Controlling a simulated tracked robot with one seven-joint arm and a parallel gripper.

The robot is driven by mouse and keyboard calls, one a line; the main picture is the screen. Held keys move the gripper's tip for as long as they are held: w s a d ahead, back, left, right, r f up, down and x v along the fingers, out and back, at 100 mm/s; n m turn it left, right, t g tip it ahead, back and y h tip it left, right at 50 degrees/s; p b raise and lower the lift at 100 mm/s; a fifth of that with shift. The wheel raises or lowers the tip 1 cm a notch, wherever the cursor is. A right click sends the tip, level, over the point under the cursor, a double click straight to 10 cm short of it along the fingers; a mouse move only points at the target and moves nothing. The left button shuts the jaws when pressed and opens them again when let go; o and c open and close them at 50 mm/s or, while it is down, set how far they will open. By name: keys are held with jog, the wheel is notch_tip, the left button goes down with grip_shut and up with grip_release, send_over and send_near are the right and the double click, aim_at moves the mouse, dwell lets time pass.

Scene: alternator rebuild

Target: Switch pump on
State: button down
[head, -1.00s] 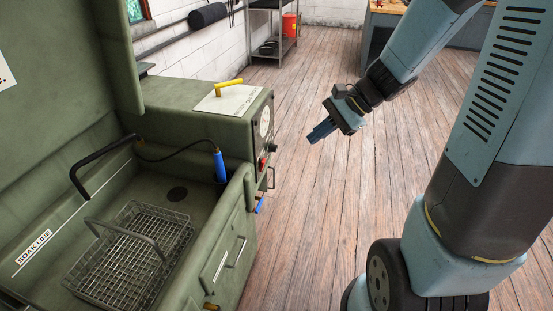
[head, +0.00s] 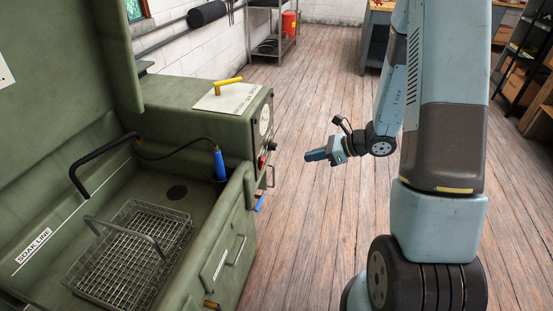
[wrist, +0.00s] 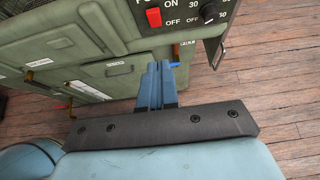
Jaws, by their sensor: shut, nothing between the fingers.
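The pump switch is a red rocker (wrist: 154,17) on the dark control panel in the wrist view, with ON and OFF printed to its right. In the head view the red switch (head: 262,161) shows on the right side of the green parts washer (head: 190,124). A black knob (wrist: 208,12) sits to the right of the switch. My gripper (head: 308,156) is shut and empty, to the right of the panel and apart from it, pointing left towards it. In the wrist view its blue fingers (wrist: 157,66) are together, below the switch in the picture.
The washer basin holds a wire basket (head: 132,250) and a blue-handled brush (head: 219,164) on a hose. A handle (head: 270,176) sticks out below the panel, near a blue lever (head: 260,203). The wooden floor between panel and gripper is clear. A shelf (head: 273,35) stands far back.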

send_near(262, 163)
jog(key=shift+w+a+f, duration=1.65)
jog(key=shift+a+f, duration=0.15)
jog(key=shift+f, duration=0.1)
